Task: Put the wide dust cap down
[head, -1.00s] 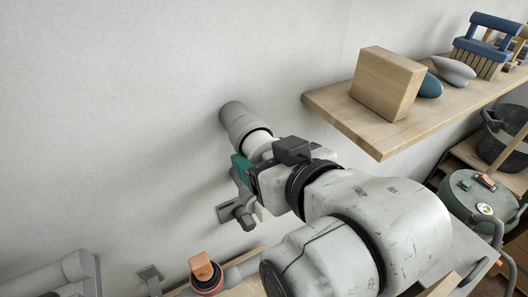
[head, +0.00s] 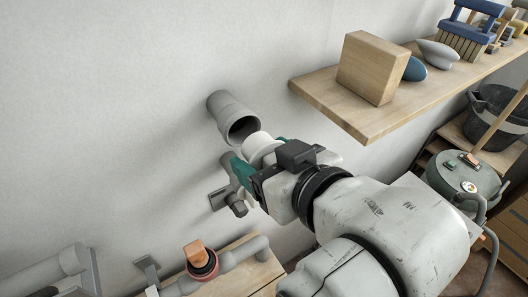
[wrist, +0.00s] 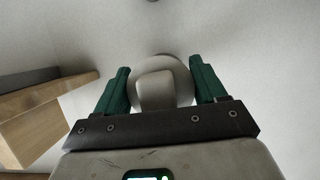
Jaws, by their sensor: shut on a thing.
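The wide dust cap (head: 257,146) is white and round. My gripper (head: 262,156) is shut on it, with one green finger on each side. In the wrist view the cap (wrist: 163,88) sits between the two green fingers. The wide grey pipe (head: 232,116) sticks out of the wall just beyond the cap, its dark open mouth facing my gripper. The cap is held just off this mouth; a small gap shows between them. My gripper hides part of the cap.
A wooden shelf (head: 364,125) at the right carries a wood block (head: 373,67), rounded stones and a blue brush (head: 466,33). A grey wall fitting (head: 235,200) sits below the pipe. An orange-topped valve (head: 199,258) is on a lower pipe. A green canister (head: 465,182) stands at right.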

